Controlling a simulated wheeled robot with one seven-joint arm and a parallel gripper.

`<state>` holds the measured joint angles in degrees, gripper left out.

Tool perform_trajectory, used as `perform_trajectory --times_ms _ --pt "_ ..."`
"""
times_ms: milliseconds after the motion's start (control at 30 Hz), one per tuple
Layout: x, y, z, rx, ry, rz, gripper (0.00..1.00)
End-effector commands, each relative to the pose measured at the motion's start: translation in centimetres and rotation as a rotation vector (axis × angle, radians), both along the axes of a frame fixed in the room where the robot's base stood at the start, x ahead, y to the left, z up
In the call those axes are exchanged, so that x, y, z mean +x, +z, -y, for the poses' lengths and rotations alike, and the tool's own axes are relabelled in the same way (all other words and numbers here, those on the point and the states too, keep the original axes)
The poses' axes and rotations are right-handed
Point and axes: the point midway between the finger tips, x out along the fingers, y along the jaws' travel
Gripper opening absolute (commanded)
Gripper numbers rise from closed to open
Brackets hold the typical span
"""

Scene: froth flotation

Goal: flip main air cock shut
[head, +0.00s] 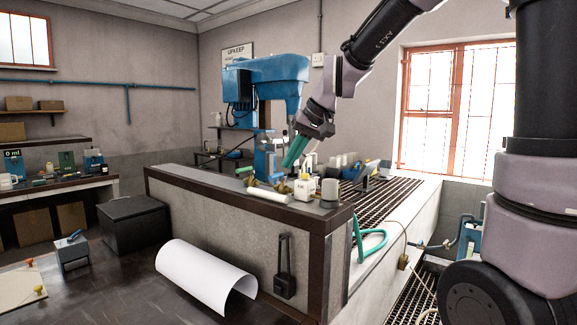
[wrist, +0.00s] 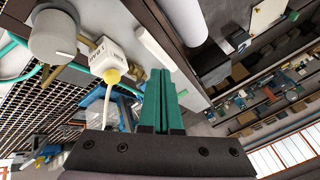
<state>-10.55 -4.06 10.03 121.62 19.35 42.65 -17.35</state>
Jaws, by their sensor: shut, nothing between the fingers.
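My gripper (head: 293,152) has green fingers, shut and empty, above the near end of the bench. Its fingers also show shut in the wrist view (wrist: 160,82). Small brass fittings (head: 284,188) sit on the bench top below the gripper, beside a white roll and a white block. In the wrist view a brass fitting (wrist: 52,75) is near the green hose, left of the fingers and apart from them. I cannot tell for sure which fitting is the main air cock, nor how its lever stands.
A white bottle-like block with a yellow cap (wrist: 104,50) and a grey cylinder (wrist: 53,36) stand close to the gripper. A blue machine (head: 265,82) rises behind. A green hose (head: 372,243) hangs at the bench's right end. A dark grating (head: 385,200) lies right of the bench top.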

Motion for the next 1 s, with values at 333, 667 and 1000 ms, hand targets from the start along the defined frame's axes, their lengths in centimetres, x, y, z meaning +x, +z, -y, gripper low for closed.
perform_trajectory --times_ms 333,667,1000 --pt "-3.1 4.7 1.0 0.005 0.0 0.007 0.0" --pt "-4.0 5.9 1.3 0.004 0.0 0.003 0.0" --pt "-4.8 6.1 3.2 -0.006 -0.039 0.015 0.0"
